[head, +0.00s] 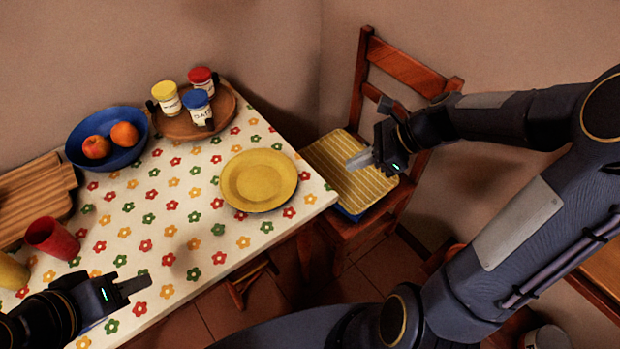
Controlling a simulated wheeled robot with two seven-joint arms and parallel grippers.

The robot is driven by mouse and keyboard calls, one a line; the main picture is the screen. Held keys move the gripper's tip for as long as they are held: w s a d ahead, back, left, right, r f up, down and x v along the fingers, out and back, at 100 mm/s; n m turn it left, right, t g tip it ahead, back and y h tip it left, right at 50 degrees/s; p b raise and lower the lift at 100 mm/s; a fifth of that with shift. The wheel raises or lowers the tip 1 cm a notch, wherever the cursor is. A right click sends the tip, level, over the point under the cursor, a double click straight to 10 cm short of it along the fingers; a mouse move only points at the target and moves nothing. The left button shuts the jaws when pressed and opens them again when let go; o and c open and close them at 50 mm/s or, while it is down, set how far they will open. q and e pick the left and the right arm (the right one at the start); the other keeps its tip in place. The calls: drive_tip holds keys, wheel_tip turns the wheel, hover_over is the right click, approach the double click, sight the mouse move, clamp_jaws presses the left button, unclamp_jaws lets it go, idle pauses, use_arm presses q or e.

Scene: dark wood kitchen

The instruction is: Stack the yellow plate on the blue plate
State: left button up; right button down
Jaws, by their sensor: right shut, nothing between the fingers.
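The yellow plate (259,180) lies flat and empty on the flowered tablecloth near the table's right corner. No separate flat blue plate is clear in view; a deep blue bowl (84,158) at the table's back left holds fruit. My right gripper (360,159) is shut and empty, above the chair seat and to the right of the yellow plate, apart from it. My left gripper (135,286) is over the table's front left, below and left of the yellow plate. Its fingers are seen edge-on, so its opening is unclear.
A wooden tray (226,106) with several lidded jars stands at the back. A ridged wooden board (30,196), a red cup (52,238) and a yellow cup (10,272) are at left. A chair (400,65) with a yellow striped cushion (335,168) stands right. The table's middle is clear.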

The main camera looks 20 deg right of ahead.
sight(298, 182)
drive_tip(key=b+x, duration=0.1)
drive_tip(key=x, duration=0.8)
drive_tip(key=shift+b, duration=0.35)
drive_tip(key=shift+w+a+r, duration=0.1)
drive_tip(key=shift+w+a, duration=0.1)
drive_tip(key=shift+a, duration=0.4)
drive_tip(key=shift+w+a, duration=0.25)
drive_tip(key=shift+a, duration=0.35)
drive_tip(key=shift+w+a, duration=0.35)
drive_tip(key=shift+a, duration=0.35)
drive_tip(key=shift+w+a+r+p, duration=0.15)
drive_tip(key=shift+a+p, duration=0.1)
drive_tip(key=shift+a, duration=0.2)
drive_tip(key=shift+w+a+p, duration=0.2)
drive_tip(key=shift+a+p, duration=0.05)
drive_tip(key=shift+a, duration=0.25)
drive_tip(key=shift+w+a, duration=0.2)
drive_tip(key=shift+a, duration=0.15)
